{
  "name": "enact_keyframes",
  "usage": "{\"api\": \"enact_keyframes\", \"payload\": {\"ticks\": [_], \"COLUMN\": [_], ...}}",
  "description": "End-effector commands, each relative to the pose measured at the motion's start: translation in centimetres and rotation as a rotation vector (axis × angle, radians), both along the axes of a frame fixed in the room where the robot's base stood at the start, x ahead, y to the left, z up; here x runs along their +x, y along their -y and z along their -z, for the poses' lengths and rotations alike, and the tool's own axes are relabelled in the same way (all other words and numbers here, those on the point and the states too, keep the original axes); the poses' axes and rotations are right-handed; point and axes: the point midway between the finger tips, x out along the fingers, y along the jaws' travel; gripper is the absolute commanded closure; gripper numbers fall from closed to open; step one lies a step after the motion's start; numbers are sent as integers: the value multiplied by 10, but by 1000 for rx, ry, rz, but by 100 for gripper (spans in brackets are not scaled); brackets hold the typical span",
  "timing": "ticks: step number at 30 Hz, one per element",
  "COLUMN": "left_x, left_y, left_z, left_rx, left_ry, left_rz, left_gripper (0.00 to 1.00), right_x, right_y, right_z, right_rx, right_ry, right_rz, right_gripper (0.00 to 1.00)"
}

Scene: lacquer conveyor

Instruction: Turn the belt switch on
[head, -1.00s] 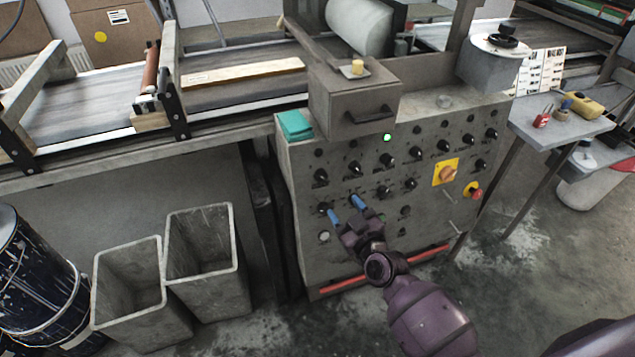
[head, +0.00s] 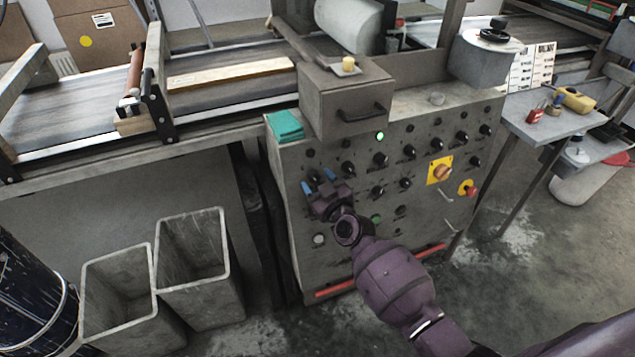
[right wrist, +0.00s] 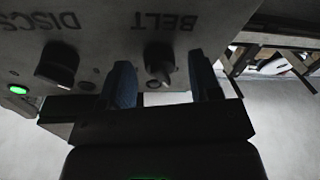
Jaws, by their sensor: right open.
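The belt switch (right wrist: 158,62) is a black rotary knob on the grey control panel (head: 400,235). It shows in the right wrist view under an upside-down BELT label. My right gripper (head: 318,181) is at the panel's upper left in the head view. Its two blue fingertips (right wrist: 165,84) are open, one on each side of the belt knob, with a visible gap to it. Whether they reach the knob's depth I cannot tell. In the head view the gripper partly covers this corner of the panel. My left gripper is not in view.
A DISCS knob (right wrist: 57,64) sits beside the belt knob, with a lit green lamp (right wrist: 18,89) near it. Several other knobs, an orange switch (head: 440,171) and a red button (head: 471,191) are on the panel. Grey bins (head: 225,275) stand at left.

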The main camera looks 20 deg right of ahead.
Motion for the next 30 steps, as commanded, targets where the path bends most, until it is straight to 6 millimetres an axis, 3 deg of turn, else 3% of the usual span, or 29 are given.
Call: {"api": "enact_keyframes", "payload": {"ticks": [9,19,30], "left_x": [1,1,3], "left_y": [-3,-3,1], "left_z": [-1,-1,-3], "left_rx": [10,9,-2], "left_ry": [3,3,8], "left_rz": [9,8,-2], "left_gripper": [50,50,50], "right_x": [2,2,2], "right_y": [0,0,0], "right_z": [0,0,0], "right_rx": [1,0,62], "right_ry": [0,0,-2], "right_rz": [0,0,12], "right_gripper": [43,92,92]}}
